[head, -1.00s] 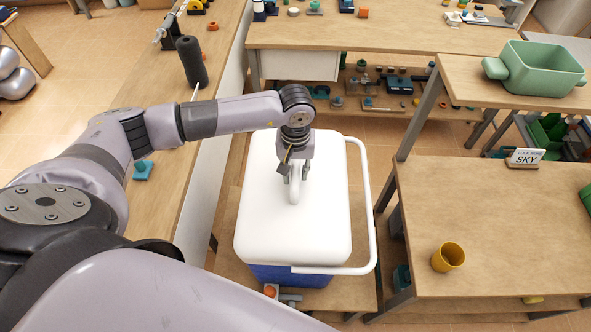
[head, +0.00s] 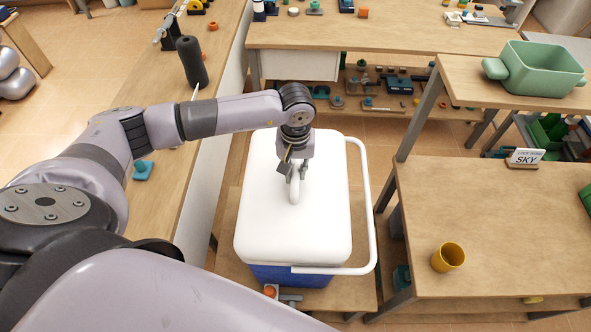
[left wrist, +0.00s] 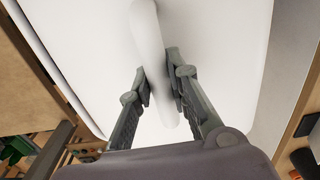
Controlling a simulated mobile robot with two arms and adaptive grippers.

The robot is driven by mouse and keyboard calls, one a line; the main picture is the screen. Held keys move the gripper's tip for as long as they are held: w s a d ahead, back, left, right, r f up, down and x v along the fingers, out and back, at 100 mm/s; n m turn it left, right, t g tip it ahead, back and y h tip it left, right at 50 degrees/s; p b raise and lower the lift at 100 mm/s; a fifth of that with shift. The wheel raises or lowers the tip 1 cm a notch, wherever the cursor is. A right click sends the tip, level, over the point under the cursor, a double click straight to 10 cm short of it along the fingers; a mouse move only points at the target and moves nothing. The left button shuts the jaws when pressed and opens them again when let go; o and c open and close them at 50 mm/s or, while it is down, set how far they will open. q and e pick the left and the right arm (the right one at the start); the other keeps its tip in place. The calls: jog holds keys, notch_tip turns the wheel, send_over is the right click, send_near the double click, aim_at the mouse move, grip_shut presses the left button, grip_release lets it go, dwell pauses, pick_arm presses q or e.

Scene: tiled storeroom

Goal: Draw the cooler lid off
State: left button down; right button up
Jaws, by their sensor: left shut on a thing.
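The cooler has a blue body (head: 290,275) and a white lid (head: 320,225), which sits on top of it. A white handle (head: 295,192) stands up from the middle of the lid. My left gripper (head: 293,180) points down at the lid's middle, shut on this handle. In the left wrist view, the two fingers (left wrist: 158,84) press on either side of the white handle (left wrist: 148,40), with the lid (left wrist: 225,60) behind. A white carrying bail (head: 366,190) runs around the cooler's right side. My right gripper does not show.
The cooler stands on a low wooden surface (head: 225,250). A wooden counter (head: 205,110) runs along the left. A table with a yellow cup (head: 448,257) is at the right, and a green tub (head: 537,69) stands on a higher shelf behind it.

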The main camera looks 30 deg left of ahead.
pick_arm(q)
jog(key=shift+r+p, duration=0.6)
jog(key=shift+r, duration=1.3)
